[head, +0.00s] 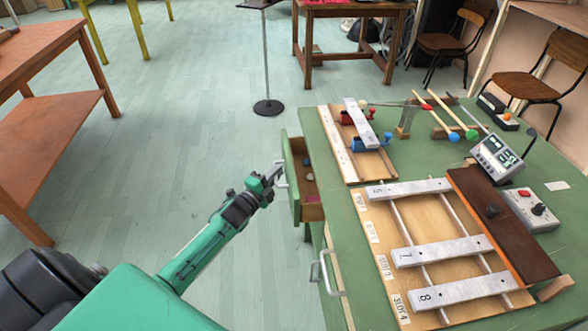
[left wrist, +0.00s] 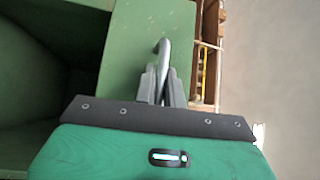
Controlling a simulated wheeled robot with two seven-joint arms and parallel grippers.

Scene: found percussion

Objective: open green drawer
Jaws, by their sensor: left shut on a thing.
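The green drawer (head: 292,181) stands pulled out from the left side of the green bench, and its wooden inside shows, with small items in it. My left gripper (head: 270,175) is shut on the drawer's metal handle (head: 281,174). In the left wrist view, the fingers (left wrist: 162,86) close around the handle (left wrist: 163,48) in front of the green drawer front (left wrist: 125,60). Part of the drawer's inside (left wrist: 208,55) shows to the right there. My right gripper is not in view.
A second metal handle (head: 324,277) sits lower on the bench's side. The green bench top (head: 318,165) carries a wooden board with metal bars (head: 440,250), mallets (head: 440,113) and a grey meter (head: 497,158). The floor (head: 200,110) left of the drawer is clear. An orange-brown table (head: 50,120) stands far left.

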